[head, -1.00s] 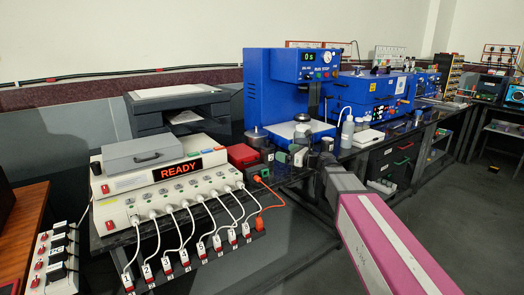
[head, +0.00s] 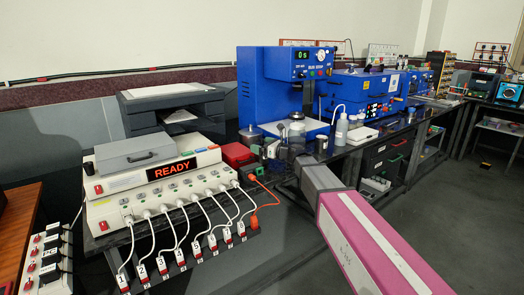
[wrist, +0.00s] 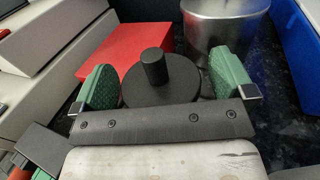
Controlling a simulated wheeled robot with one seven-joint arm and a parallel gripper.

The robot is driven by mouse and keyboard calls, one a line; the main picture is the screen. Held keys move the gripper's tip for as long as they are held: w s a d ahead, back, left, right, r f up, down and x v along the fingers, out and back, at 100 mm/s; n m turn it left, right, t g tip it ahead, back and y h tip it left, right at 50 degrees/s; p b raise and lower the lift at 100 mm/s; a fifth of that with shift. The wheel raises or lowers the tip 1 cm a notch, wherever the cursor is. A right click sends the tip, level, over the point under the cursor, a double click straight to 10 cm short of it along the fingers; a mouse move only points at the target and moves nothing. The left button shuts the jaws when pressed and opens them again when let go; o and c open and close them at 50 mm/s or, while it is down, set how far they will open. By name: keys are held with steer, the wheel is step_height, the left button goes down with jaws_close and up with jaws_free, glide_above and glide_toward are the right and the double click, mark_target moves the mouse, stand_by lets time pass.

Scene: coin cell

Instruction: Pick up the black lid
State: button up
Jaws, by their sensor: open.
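The black lid (wrist: 160,84), a round disc with an upright cylindrical knob, shows in the middle of the wrist view. My gripper (wrist: 165,80) is open, with one green pad to the left of the lid and the other to its right. The lid's near edge is hidden behind my gripper's dark crossbar. Whether the pads touch the lid is not clear. In the head view my gripper (head: 275,150) is small, at the bench in front of the blue press, and I cannot make out the lid there.
A red box (wrist: 130,48) lies behind the lid to the left. A shiny metal cylinder (wrist: 222,25) stands close behind the right pad. The blue press (head: 268,85) rises behind my gripper. The white READY unit (head: 160,185) with several cables is to the left.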

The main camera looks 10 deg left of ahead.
steer(key=c, duration=1)
steer(key=shift+r, duration=0.1)
